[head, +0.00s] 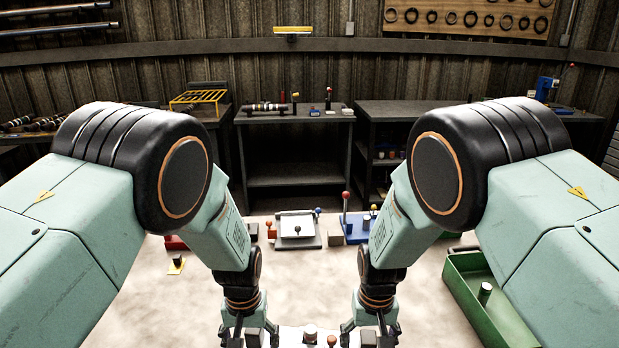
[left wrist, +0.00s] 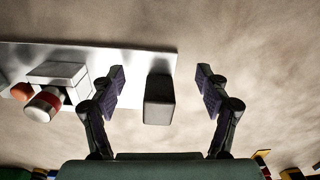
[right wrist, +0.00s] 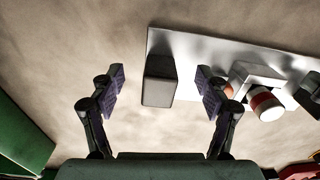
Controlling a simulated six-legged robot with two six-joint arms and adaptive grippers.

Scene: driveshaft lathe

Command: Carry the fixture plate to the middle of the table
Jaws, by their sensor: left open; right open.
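The fixture plate is a pale metal plate (head: 290,337) at the bottom edge of the head view, partly cut off. It also shows in the left wrist view (left wrist: 135,58) and the right wrist view (right wrist: 200,45). It bears a clamp-like block with a red-banded cylinder (left wrist: 45,103) and a dark grey block at each end. My left gripper (head: 248,338) is open, its fingers on either side of one end block (left wrist: 159,100). My right gripper (head: 370,336) is open, its fingers on either side of the other end block (right wrist: 159,82). Finger contact does not show.
A green tray (head: 462,290) stands at the right of the pale table. The table's middle is mostly clear.

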